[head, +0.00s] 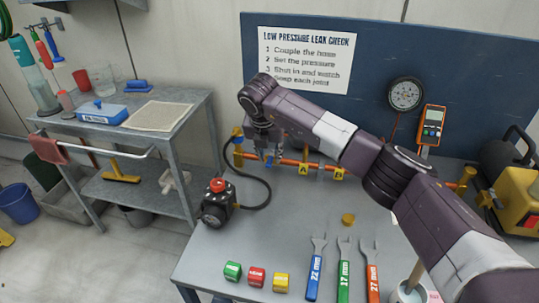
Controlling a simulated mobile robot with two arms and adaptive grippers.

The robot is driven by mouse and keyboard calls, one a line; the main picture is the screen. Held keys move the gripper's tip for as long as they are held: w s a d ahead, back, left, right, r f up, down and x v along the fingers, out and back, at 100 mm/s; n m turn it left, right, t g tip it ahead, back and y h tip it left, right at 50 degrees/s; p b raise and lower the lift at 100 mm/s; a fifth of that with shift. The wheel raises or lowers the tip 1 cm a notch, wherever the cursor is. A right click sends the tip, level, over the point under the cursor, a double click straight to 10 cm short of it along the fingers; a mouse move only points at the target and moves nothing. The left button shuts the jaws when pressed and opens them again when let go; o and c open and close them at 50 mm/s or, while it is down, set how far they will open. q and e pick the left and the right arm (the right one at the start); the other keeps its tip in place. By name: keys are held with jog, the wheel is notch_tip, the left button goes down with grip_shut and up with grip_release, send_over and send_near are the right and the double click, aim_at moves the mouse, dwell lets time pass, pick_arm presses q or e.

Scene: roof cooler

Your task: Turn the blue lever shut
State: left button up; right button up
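My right arm reaches in from the right, and its gripper (268,154) points down over the left end of an orange pipe (318,165). A small blue part (269,160), which looks like the blue lever, shows at the fingertips. The gripper covers most of it, so its angle is hidden. I cannot tell whether the fingers touch it or are closed on it. Yellow tags A (303,169) and B (339,174) mark the pipe farther right. My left gripper is not in view.
A regulator with a red knob (218,185) stands left of the pipe, its black hose looping up to the pipe's end. Wrenches (344,270) and coloured blocks (255,277) lie at the front. A gauge (405,94) and orange meter (432,125) are on the blue panel.

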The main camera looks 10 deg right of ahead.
jog(key=shift+s+r, duration=0.1)
jog(key=v, duration=1.1)
jog(key=shift+r, duration=0.4)
jog(key=shift+a, duration=0.1)
